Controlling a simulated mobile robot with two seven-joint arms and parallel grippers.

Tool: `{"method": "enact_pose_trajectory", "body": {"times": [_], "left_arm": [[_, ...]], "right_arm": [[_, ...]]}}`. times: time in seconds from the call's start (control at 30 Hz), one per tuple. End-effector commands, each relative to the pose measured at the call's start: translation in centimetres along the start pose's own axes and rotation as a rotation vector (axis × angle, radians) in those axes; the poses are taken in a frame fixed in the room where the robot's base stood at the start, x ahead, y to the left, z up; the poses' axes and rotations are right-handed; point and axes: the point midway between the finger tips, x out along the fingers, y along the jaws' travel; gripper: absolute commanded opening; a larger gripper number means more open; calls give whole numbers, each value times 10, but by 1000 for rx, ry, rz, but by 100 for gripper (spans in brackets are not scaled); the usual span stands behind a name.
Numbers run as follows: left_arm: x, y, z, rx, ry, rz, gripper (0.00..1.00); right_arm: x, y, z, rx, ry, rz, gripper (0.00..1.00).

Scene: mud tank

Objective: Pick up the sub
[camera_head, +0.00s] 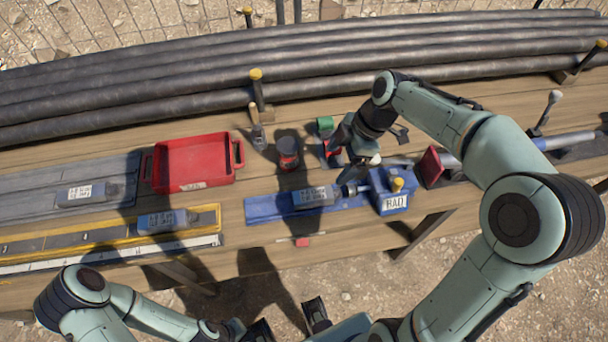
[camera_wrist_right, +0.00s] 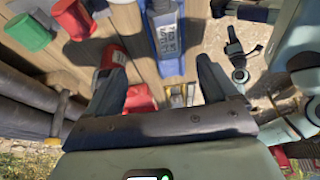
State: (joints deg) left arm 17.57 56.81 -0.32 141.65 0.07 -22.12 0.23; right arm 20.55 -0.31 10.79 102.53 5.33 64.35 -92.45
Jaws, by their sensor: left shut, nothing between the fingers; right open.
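A grey-blue labelled sub (camera_head: 315,197) lies on the blue tray (camera_head: 262,210) at the middle of the bench. In the right wrist view the sub (camera_wrist_right: 165,38) lies beyond the fingers, about in line with the gap between them. My right gripper (camera_head: 365,160) is open and empty, above and to the right of the sub. Similar labelled blocks lie on the yellow-edged tray, block (camera_head: 163,220), and on the grey mat, block (camera_head: 87,193). My left gripper (camera_head: 262,330) is shut and empty, low in front of the bench, partly cut off by the frame's bottom edge.
A blue vise-like block marked RAD (camera_head: 393,203) adjoins the blue tray on the right. A red tray (camera_head: 192,162), a dark can (camera_head: 288,152) and a green cup (camera_head: 325,125) stand behind. Long black pipes (camera_head: 150,95) run along the back.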

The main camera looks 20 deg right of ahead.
Motion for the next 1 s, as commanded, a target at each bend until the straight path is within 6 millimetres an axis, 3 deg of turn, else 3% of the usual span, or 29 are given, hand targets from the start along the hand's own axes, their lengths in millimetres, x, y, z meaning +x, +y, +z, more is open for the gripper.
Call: {"method": "enact_pose_trajectory", "body": {"times": [0.4,0.67,1.0], "left_arm": [[6,-3,2,-2,-4,-1,0],[7,-3,2,-2,-4,-1,0],[8,-3,2,-2,-4,-1,0]], "right_arm": [[69,-2,0,2,0,-5,87],[88,-3,0,1,0,-3,87],[132,-8,-2,1,0,-3,87]]}}
